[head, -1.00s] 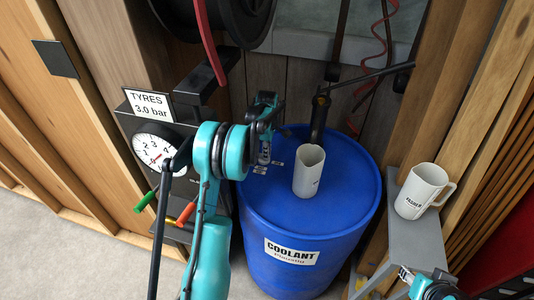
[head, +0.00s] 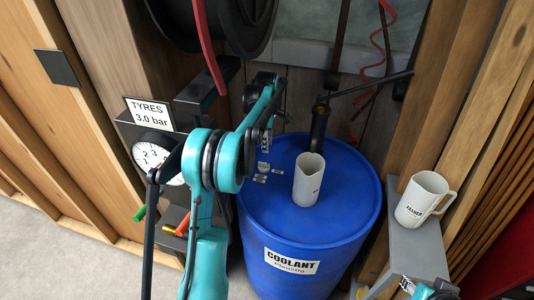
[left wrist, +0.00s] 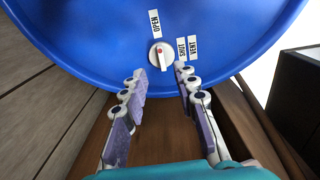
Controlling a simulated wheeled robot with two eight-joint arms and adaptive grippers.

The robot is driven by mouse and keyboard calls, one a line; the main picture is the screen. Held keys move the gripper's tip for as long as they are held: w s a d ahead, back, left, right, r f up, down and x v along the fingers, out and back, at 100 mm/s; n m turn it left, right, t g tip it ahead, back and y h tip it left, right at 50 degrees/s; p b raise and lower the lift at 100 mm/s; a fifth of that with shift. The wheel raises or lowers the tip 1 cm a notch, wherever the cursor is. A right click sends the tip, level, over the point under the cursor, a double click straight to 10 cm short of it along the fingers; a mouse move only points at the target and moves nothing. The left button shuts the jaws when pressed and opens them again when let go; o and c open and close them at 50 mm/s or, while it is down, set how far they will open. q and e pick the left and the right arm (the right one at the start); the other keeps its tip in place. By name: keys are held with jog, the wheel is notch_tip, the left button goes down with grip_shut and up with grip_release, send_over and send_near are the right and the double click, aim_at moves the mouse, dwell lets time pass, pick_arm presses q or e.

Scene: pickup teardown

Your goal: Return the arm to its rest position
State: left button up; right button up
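My left gripper (head: 265,148) hangs over the back left of the blue coolant drum's lid (head: 330,205). In the left wrist view its two fingers (left wrist: 162,76) are apart with nothing between them. A round pale vent knob (left wrist: 160,56) with a small red mark is on the lid just beyond the fingertips, apart from them. Labels OPEN (left wrist: 155,24) and SHUT VENT (left wrist: 187,48) are beside it. My right gripper (head: 422,289) shows only partly at the bottom right edge; its fingers are too small to judge.
A grey-white beaker (head: 308,180) stands on the drum, near a black pump (head: 319,125). A white mug (head: 424,198) stands on a grey shelf (head: 412,242) at right. A tyre gauge (head: 151,155) and hose reel (head: 222,22) are at left, close to my left arm.

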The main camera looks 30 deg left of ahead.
pick_arm(q)
jog(key=shift+r, duration=1.05)
jog(key=s+d+r+m+t, duration=0.3)
jog(key=s+d+r+m, duration=0.55)
jog(key=s+d, duration=0.25)
jog(key=s+d+f+m+t, duration=0.1)
jog(key=s+d+f+m, duration=0.1)
jog(key=s, duration=0.4)
jog(key=s+d+f+m+t, duration=0.1)
jog(key=s+d+f+m, duration=0.1)
jog(key=s+d+m, duration=0.2)
jog(key=s+d+f+m+t, duration=0.2)
jog(key=s+d+f+m, duration=0.1)
jog(key=s+m, duration=0.3)
jog(key=shift+s, duration=1.15)
